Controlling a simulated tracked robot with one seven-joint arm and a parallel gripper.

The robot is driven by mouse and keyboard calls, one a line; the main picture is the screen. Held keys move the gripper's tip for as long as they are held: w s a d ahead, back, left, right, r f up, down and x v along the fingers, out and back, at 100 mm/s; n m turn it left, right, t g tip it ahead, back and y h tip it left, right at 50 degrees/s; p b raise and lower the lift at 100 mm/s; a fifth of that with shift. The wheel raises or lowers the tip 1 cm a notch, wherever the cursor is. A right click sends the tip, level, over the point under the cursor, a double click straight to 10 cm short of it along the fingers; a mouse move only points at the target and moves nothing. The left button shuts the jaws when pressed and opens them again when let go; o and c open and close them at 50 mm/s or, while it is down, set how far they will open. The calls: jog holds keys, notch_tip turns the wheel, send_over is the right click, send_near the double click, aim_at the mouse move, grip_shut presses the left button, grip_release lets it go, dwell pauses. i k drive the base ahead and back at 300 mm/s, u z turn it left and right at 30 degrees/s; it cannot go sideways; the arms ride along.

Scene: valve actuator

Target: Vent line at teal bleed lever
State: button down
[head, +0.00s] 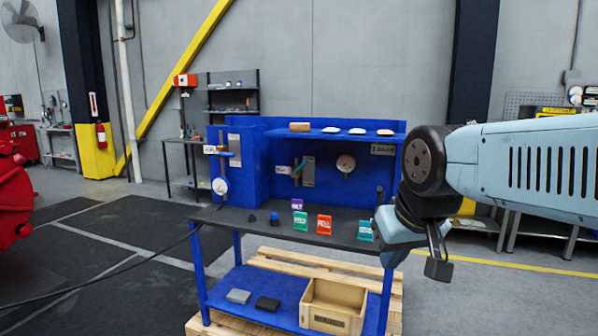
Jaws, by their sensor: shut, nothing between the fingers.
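A small teal lever (300,167) sits on the back panel of the blue workbench, in front of a grey-brown plate (308,172). It looks tilted; its exact setting is too small to tell. A pale label (283,170) is just left of it, and a round gauge (346,163) is to its right. My gripper (438,267) is shut and empty. It points down at the right of the bench, apart from the lever and everything else.
Purple (298,204), teal (300,222), red (324,225) and another teal tag (366,231) stand on the dark benchtop (240,216). A shelf (335,134) overhangs the lever. A wooden crate (333,305) sits below.

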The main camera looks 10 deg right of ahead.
aim_at(293, 174)
jog(key=u, duration=0.25)
jog(key=i, duration=1.8)
jog(key=z, duration=0.8)
jog(key=k, duration=0.9)
jog(key=z, duration=0.15)
jog(key=i, duration=0.9)
jog(key=u, duration=0.05)
